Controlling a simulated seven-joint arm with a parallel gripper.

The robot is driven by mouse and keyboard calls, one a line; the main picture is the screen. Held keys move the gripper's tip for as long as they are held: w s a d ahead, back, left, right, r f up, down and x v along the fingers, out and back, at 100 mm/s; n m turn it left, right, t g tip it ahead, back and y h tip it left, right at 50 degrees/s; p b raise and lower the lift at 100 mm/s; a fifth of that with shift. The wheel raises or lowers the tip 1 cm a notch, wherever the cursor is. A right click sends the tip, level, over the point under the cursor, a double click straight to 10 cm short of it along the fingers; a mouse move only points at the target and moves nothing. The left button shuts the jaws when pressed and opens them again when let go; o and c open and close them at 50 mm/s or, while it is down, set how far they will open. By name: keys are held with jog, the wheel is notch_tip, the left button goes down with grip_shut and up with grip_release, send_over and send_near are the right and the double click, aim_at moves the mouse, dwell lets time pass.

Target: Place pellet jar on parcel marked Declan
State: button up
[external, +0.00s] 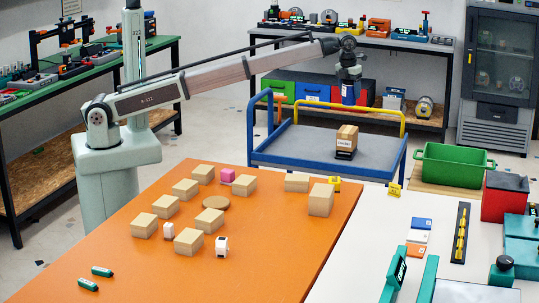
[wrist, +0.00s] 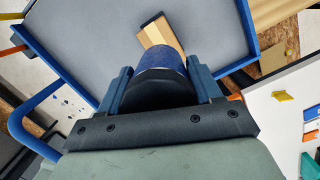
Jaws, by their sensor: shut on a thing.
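My gripper (external: 349,78) is shut on a dark blue jar (external: 348,94), held in the air above the blue cart. In the wrist view the jar (wrist: 160,62) sits between the two fingers, its blue top edge showing past a black part. A brown parcel (external: 347,133) stands on the cart, below the jar and apart from it. It has a white label with dark print too small to read surely. In the wrist view the parcel (wrist: 160,34) is partly hidden behind the jar.
The blue cart (external: 285,148) has a grey deck with free room around the parcel, and a yellow rail behind. A green crate (external: 452,166) stands right of the cart.

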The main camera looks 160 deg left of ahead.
jog(key=shift+f, duration=4.95)
jog(key=shift+f, duration=0.15)
jog(key=o, duration=1.2)
jog(key=r, duration=0.4)
jog(key=d+r, duration=0.1)
jog(key=r, duration=0.7)
jog(key=shift+w+d+r, duration=0.1)
jog(key=shift+w+d, duration=0.25)
